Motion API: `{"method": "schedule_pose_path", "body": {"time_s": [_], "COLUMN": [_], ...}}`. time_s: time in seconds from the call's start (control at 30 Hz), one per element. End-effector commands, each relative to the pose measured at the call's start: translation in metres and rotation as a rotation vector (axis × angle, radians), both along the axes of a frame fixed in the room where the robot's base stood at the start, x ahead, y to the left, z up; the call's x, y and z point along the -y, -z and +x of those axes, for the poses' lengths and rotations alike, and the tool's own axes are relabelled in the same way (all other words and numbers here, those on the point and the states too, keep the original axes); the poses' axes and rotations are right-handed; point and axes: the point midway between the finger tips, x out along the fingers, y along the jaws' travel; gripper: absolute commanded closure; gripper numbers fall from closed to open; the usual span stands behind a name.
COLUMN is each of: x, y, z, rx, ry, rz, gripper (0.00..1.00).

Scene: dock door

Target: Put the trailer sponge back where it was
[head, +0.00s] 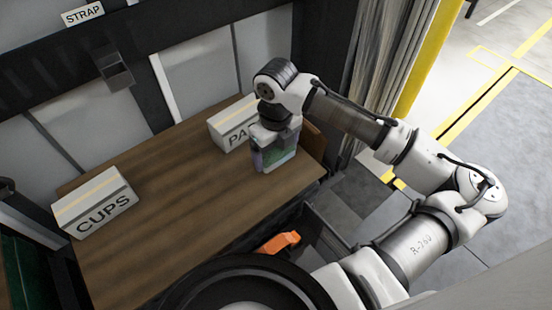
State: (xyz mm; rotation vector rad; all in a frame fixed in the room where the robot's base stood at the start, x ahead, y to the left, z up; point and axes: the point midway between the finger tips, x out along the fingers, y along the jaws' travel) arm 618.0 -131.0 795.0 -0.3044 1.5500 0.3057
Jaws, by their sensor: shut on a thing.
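My gripper (273,157) points down over the right end of the brown wooden surface (170,190), just in front of the box whose label begins "PA". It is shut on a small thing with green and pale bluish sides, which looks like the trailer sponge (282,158). The fingers and wrist hide much of it. I cannot tell whether it touches the wood.
A box marked CUPS (97,203) stands at the left, and the "PA" box (229,127) stands behind my gripper, partly hidden. An orange thing (281,242) lies below the front edge. The middle of the wood is clear. A STRAP label (82,14) is on the wall.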

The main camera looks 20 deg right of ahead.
Motion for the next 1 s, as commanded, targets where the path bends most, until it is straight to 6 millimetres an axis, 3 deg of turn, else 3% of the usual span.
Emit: {"method": "schedule_pose_path", "body": {"time_s": [0.33, 0.7, 0.73, 0.8, 0.83, 1.0], "x": [0.000, 0.000, 0.000, 0.000, 0.000, 0.000], "y": [0.038, 0.043, 0.043, 0.042, 0.042, 0.042], "z": [0.000, 0.000, 0.000, 0.000, 0.000, 0.000], "rx": [-0.001, 0.000, 0.000, 0.000, 0.000, 0.000], "ry": [0.000, 0.000, 0.000, 0.000, 0.000, 0.000], "rz": [0.000, 0.000, 0.000, -0.001, -0.001, -0.001], "gripper": [0.36, 0.36, 0.14, 0.04, 0.01, 0.00]}}
